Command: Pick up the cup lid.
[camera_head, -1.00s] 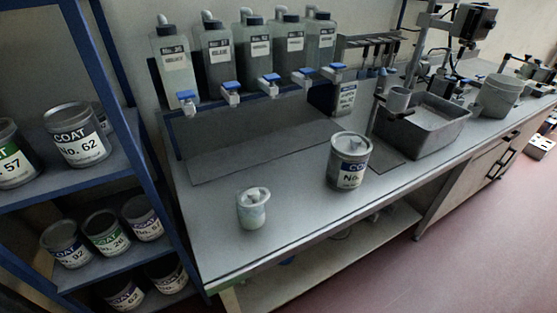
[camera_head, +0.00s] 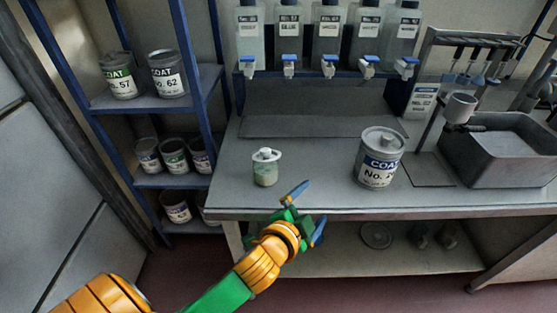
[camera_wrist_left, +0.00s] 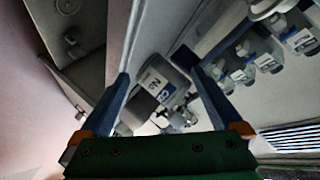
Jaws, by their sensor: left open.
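A small pale cup (camera_head: 264,174) stands upright near the front of the grey bench, left of the middle in the head view. A white cup lid (camera_head: 266,155) with a small knob sits on top of it. My left gripper (camera_head: 308,212) is open and empty at the bench's front edge, nearer than the cup and to its right, apart from it. In the left wrist view the open fingers (camera_wrist_left: 160,76) frame the large paint can. I cannot make out the lid there. My right gripper is not in view.
The large labelled can (camera_head: 379,160) stands right of the cup. Bottles with blue-handled taps (camera_head: 328,62) line the back. A grey basin (camera_head: 505,157) is at right. A blue shelf (camera_head: 196,88) holding cans stands at left. Bench around the cup is clear.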

